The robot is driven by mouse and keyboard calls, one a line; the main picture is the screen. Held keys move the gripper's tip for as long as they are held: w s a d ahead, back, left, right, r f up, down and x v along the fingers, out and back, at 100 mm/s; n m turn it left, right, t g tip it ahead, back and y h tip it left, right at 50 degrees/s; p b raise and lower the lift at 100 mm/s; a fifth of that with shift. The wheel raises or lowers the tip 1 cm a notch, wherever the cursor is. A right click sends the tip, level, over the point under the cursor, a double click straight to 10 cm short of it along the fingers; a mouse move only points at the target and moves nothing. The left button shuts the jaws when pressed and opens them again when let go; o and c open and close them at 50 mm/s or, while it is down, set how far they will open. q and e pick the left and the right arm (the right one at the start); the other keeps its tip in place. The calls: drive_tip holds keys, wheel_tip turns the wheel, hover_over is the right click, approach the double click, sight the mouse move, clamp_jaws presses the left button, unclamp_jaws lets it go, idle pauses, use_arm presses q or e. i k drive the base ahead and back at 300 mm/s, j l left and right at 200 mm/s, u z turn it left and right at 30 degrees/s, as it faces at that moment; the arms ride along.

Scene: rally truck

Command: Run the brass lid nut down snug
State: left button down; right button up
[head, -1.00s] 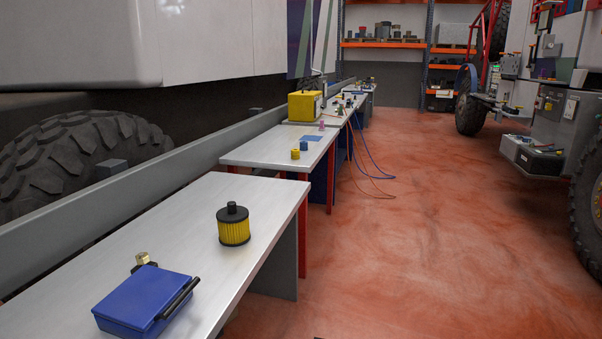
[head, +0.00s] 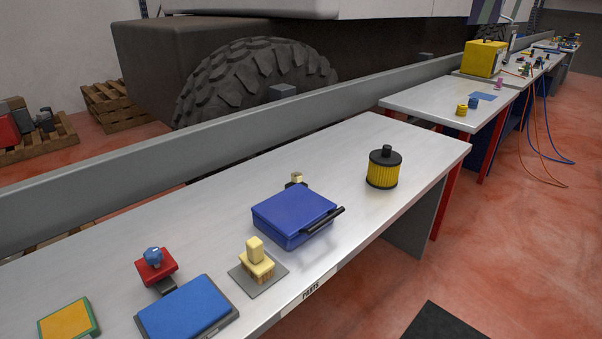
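A small brass nut-like piece (head: 297,176) shows just behind the blue case (head: 293,214) on the near bench. It sits on a dark part that the case mostly hides. I cannot tell how far down the nut sits or whether it is the lid nut. The blue case is closed, with a black handle on its right side. Neither of my grippers is in view.
The bench (head: 345,146) also carries a yellow-and-black filter (head: 383,168), a cream block on a grey plate (head: 257,262), a red block with a blue knob (head: 155,264), a blue pad (head: 186,310) and a green-and-orange pad (head: 68,321). A dark mat (head: 445,322) lies on the floor.

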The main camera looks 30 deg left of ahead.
sight(296, 177)
drive_tip(key=i+l+u, duration=0.1)
drive_tip(key=u, duration=0.4)
drive_tip(key=i+l+u, duration=0.2)
drive_tip(key=u, duration=0.3)
